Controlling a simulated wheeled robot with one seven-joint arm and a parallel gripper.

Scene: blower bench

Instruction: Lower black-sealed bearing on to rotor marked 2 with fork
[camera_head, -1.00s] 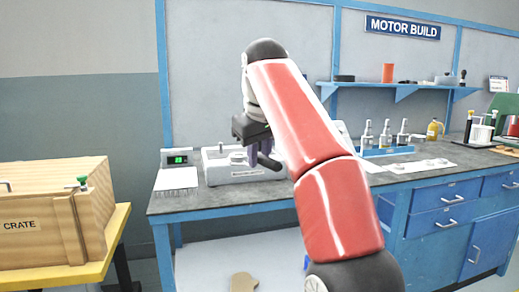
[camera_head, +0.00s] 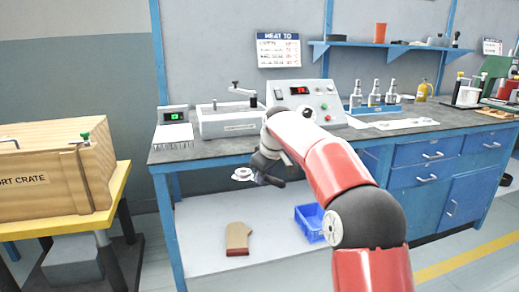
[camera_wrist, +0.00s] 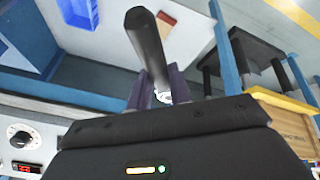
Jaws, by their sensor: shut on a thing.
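My gripper (camera_head: 262,166) is in front of the bench's front edge, below the white bench unit. In the wrist view its two purple fingers (camera_wrist: 158,92) are shut on the dark handle of the fork (camera_wrist: 147,42). A pale ring, apparently the bearing (camera_head: 243,174), shows at the fork's far end; its seal colour is too small to tell. A bit of it shows between the fingers in the wrist view (camera_wrist: 163,98). Several upright silver rotors (camera_head: 374,94) stand in a blue stand (camera_head: 375,109) at the back of the bench; their number marks cannot be read.
The white unit with a crank-like arm (camera_head: 228,120) and a control box (camera_head: 305,100) stand on the bench (camera_head: 210,150) behind my gripper. A blue bin (camera_head: 310,222) and a tan mitt (camera_head: 238,238) are on the lower shelf. A wooden crate (camera_head: 45,190) stands left.

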